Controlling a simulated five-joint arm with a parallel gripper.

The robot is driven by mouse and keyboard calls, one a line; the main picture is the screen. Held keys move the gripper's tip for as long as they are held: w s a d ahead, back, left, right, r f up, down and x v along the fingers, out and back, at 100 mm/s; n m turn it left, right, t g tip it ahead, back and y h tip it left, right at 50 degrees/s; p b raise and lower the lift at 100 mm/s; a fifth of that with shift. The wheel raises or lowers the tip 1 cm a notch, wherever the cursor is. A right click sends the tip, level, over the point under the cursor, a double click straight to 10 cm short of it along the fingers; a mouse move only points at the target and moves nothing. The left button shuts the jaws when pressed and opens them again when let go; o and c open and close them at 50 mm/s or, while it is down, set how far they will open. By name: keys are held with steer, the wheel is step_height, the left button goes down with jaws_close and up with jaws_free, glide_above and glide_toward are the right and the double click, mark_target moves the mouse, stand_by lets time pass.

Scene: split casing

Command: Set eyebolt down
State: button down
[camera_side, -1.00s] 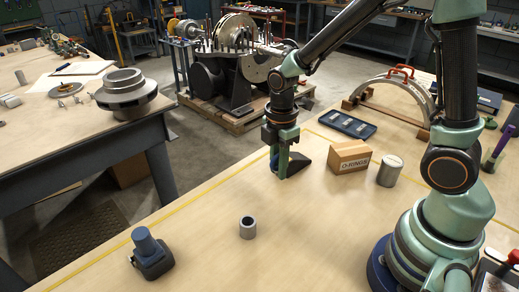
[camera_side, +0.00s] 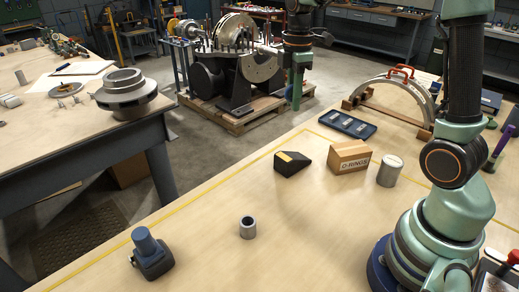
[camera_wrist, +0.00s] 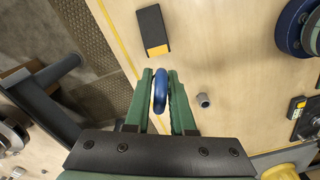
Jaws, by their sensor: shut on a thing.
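The blue eyebolt (camera_wrist: 160,92) shows in the wrist view as a ring held upright between the two green fingers of my gripper (camera_wrist: 161,88). My gripper is shut on it. In the side view my gripper (camera_side: 297,88) is raised well above the table, with its fingers pointing down in front of the machine in the background. I cannot make out the eyebolt in the side view. Its lower part is hidden by the fingers in the wrist view.
On the wooden table (camera_side: 205,210) stand a black wedge (camera_side: 290,163), an O-rings box (camera_side: 349,157), a grey cylinder (camera_side: 390,171), a small hollow sleeve (camera_side: 248,228) and a dark blue-topped block (camera_side: 150,255). A blue tray (camera_side: 347,125) lies behind.

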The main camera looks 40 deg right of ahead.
mark_target(319, 147)
steer(key=d+m, duration=0.4)
steer(key=d, duration=1.3)
steer(key=f, duration=2)
steer(key=shift+w+f, duration=0.25)
steer(key=shift+f, duration=0.15)
steer(key=c, duration=0.8)
jaws_free()
steer(key=shift+o, duration=0.2)
